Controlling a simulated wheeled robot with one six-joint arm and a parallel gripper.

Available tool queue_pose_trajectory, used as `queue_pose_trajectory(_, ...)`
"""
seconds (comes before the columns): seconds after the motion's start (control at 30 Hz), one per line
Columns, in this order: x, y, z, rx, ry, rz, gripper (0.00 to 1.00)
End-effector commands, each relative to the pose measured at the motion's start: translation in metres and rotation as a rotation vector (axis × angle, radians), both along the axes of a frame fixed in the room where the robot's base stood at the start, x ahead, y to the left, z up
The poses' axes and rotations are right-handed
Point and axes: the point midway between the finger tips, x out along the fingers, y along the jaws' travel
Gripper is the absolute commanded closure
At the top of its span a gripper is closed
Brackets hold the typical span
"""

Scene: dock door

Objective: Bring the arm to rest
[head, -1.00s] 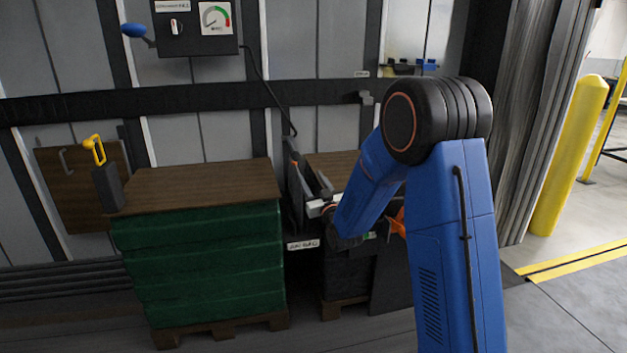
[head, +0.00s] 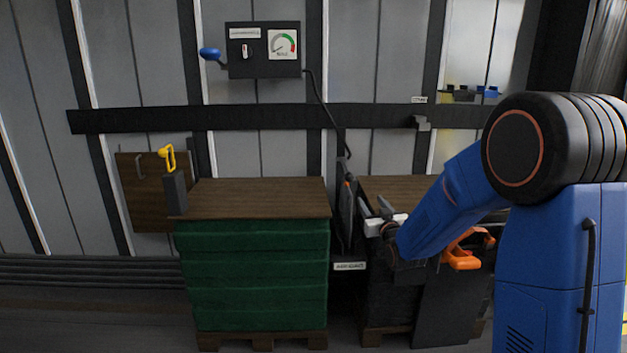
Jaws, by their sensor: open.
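My blue arm fills the right side of the head view, with its large black joint high and its forearm reaching down and left. My gripper (head: 385,222) is at the forearm's far end, in front of the right-hand stack near the gap between the two stacks. It is open. Its fingers are small and partly hidden behind the forearm and wrist, and I see nothing held between them.
A green crate stack (head: 255,275) with a wooden top stands left of my gripper. A dark stack with a wooden top (head: 395,188) lies behind my arm, with an orange handle (head: 461,256) nearby. A control box (head: 264,50) hangs above. Floor at left is clear.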

Motion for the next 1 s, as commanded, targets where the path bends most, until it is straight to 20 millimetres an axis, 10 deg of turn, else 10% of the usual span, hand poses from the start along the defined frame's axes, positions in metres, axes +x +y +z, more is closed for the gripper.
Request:
queue_pose_trajectory(0.47,-0.109,-0.03,0.022,-0.03,0.366,-0.066,0.54)
queue_pose_trajectory(1.0,-0.295,-0.055,0.006,-0.036,0.791,-0.124,0.54)
